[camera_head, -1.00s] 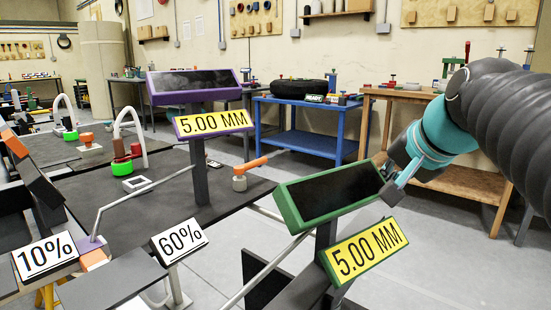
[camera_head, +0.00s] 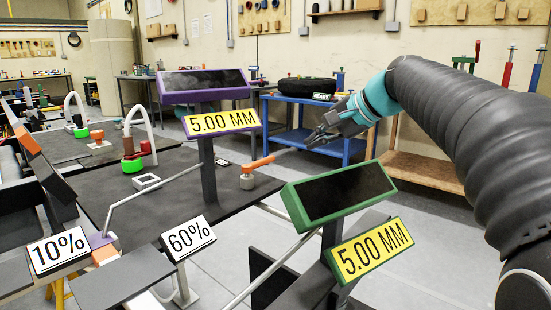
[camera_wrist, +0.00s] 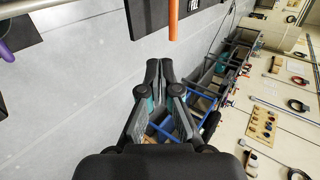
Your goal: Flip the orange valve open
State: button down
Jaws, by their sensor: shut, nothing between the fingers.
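The orange valve handle (camera_head: 260,162) sits on a round grey valve body (camera_head: 247,181) at the right edge of the dark tabletop. The handle points right and slightly up in the head view, with a grey piece at its outer end. In the wrist view my gripper (camera_wrist: 158,64) is shut and empty. An orange bar (camera_wrist: 172,20), likely the handle, shows above the fingertips, with a visible gap.
A green-framed panel (camera_head: 290,208) with a yellow 5.00 MM sign (camera_head: 372,250) stands in front. A purple-framed panel (camera_head: 163,98) stands behind left of the valve. A blue table (camera_head: 267,120) is behind my gripper. Open grey floor (camera_head: 430,213) lies to the right.

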jog(key=shift+f, duration=0.1)
send_near(268, 162)
notch_tip(268, 162, down, 3)
jog(key=w+a, duration=0.1)
jog(key=w+a+f, duration=0.1)
jog(key=a, duration=0.1)
jog(key=shift+w+a+b, duration=0.15)
jog(key=shift+a+b, duration=0.05)
jog(key=shift+b, duration=0.1)
jog(key=shift+w+a+f, duration=0.15)
jog(key=shift+w+a, duration=0.2)
jog(key=shift+a, duration=0.1)
jog(key=shift+a, duration=0.15)
jog(key=shift+w+n+p, duration=0.25)
jog(key=shift+n+p, duration=0.05)
jog(key=shift+p, duration=0.1)
